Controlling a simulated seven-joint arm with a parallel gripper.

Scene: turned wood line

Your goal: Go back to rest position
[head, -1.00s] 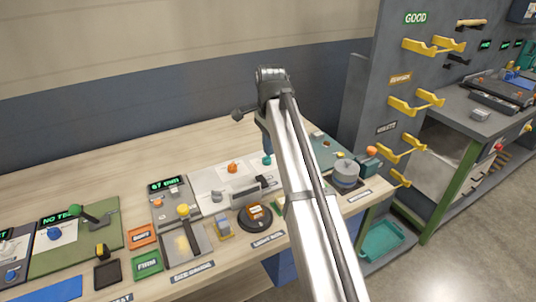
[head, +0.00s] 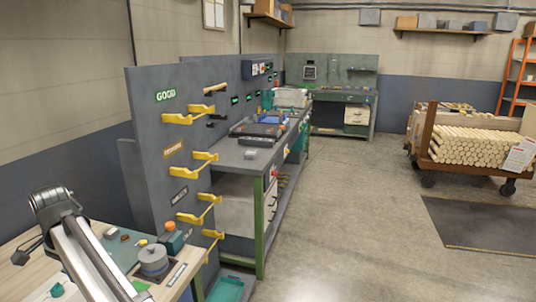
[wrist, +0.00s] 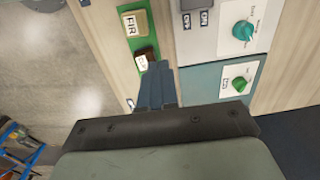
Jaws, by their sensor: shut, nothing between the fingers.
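My gripper (wrist: 157,72) shows in the wrist view. Its two blue-grey fingers are together with nothing between them. It points over the wooden bench top (wrist: 100,14), near a small dark brown block (wrist: 147,55) and a green-framed label plate (wrist: 135,24); I cannot tell its height above them. In the head view my arm rises at the lower left over the bench end; the gripper itself cannot be made out there.
By the gripper are panels with a teal knob (wrist: 242,30) and a green knob (wrist: 239,83). A grey upright board (head: 165,130) with yellow hooks (head: 190,118) stands beside my arm.

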